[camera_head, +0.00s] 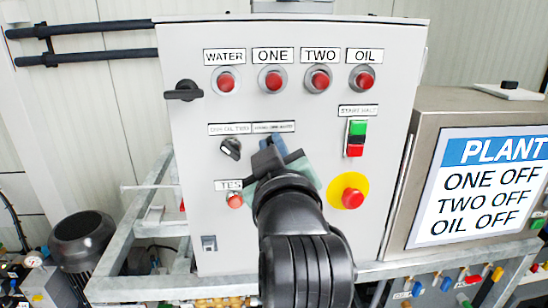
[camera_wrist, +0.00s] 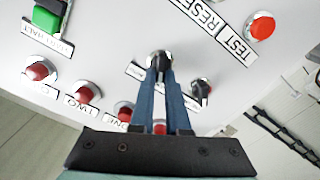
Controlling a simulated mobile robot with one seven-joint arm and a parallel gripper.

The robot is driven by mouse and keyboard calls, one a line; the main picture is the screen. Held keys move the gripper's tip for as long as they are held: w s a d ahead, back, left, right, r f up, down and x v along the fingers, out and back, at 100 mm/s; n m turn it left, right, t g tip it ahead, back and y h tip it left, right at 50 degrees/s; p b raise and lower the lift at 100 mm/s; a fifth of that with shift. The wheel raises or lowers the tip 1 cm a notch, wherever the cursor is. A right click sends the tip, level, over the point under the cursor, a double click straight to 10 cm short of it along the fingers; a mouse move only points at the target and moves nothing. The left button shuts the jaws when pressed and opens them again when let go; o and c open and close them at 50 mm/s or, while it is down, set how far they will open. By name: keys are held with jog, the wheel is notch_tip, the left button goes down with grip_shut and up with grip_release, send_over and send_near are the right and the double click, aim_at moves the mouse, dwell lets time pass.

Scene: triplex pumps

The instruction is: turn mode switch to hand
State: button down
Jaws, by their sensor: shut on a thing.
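A grey control panel (camera_head: 305,225) fills the middle of the head view. My gripper (camera_head: 277,152) reaches its face below a small label (camera_head: 274,127) too fine to read surely. In the wrist view, the two blue fingers of my gripper (camera_wrist: 160,70) are closed around a dark selector knob (camera_wrist: 160,57) with a pale collar; I take it as the mode switch. Its pointer direction is mostly hidden by the fingers. In the head view the gripper covers this knob. A second black selector switch (camera_head: 231,148) sits just left of it; it also shows in the wrist view (camera_wrist: 202,90).
Red lamps (camera_head: 272,79) line the panel's top. A green and red start/halt button (camera_head: 356,138) and a red emergency stop (camera_head: 349,191) on yellow lie right of my gripper. A red test button (camera_head: 235,200) is close at lower left. A black door handle (camera_head: 184,91) protrudes.

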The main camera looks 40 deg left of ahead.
jog(key=shift+s+a+f+n+b, duration=0.1)
jog(key=shift+n+b, duration=0.35)
jog(key=shift+n, duration=0.25)
jog(key=shift+f+n+b, duration=0.1)
jog(key=shift+n+b, duration=0.3)
jog(key=shift+n, duration=0.6)
jog(key=c, duration=0.9)
grip_release()
jog(key=shift+r, duration=0.1)
jog(key=b+v, duration=0.9)
jog(key=v, duration=0.4)
